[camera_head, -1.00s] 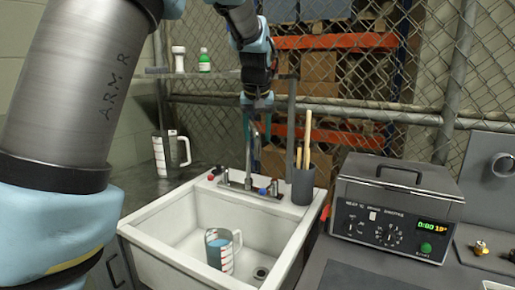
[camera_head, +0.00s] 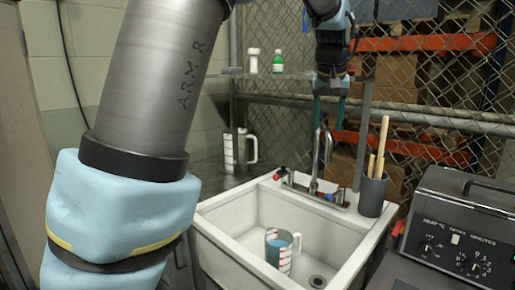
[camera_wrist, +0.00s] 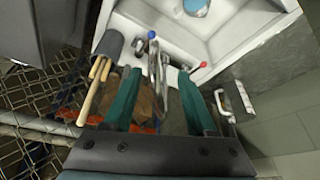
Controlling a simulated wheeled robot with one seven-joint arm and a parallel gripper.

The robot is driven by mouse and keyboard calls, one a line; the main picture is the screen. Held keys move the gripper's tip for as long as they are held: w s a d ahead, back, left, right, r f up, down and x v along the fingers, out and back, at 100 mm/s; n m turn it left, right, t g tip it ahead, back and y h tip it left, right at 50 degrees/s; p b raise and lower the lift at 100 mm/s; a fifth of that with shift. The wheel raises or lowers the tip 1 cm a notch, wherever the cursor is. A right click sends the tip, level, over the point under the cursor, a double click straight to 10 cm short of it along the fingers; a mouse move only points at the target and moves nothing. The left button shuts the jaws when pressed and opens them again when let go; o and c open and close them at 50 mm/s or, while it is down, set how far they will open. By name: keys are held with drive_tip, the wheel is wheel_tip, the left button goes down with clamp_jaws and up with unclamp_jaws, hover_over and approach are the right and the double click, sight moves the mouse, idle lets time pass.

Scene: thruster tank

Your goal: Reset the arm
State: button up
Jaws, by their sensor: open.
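My gripper (camera_head: 329,112) hangs at the top centre of the head view, above and behind the white sink (camera_head: 210,222), close to the tap (camera_head: 318,165) in the picture. It also shows in the wrist view (camera_wrist: 157,72), where its two teal fingers stand apart with nothing held between them. The tap lies beyond the fingers there. My arm is raised, and its large grey link and light blue joint fill much of the left of the head view. A measuring jug with blue liquid (camera_head: 280,254) stands upright in the sink, clear of the gripper.
Another jug (camera_head: 228,152) stands on the dark counter behind left. A shelf (camera_head: 262,75) holds a white bottle (camera_head: 253,62) and a green bottle (camera_head: 278,62). A dark cup with wooden handles (camera_head: 372,195) stands by the sink. A heater box (camera_head: 460,225) is at right, mesh fence behind.

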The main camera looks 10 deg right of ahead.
drive_tip(key=w+a+f+n, duration=0.1)
drive_tip(key=a+f, duration=0.3)
drive_tip(key=a, duration=0.2)
drive_tip(key=w+a+f, duration=0.1)
drive_tip(key=a+f, duration=0.2)
drive_tip(key=a, duration=0.3)
drive_tip(key=s+a+f+n+g, duration=0.1)
drive_tip(key=s+a+f, duration=0.6)
drive_tip(key=a, duration=0.4)
drive_tip(key=s+a+f+n+g+y, duration=0.1)
drive_tip(key=s+a+f, duration=0.6)
drive_tip(key=a, duration=0.3)
drive_tip(key=shift+a+f+n+y, duration=0.2)
drive_tip(key=shift+a+n+y, duration=0.1)
drive_tip(key=shift+a+n, duration=0.1)
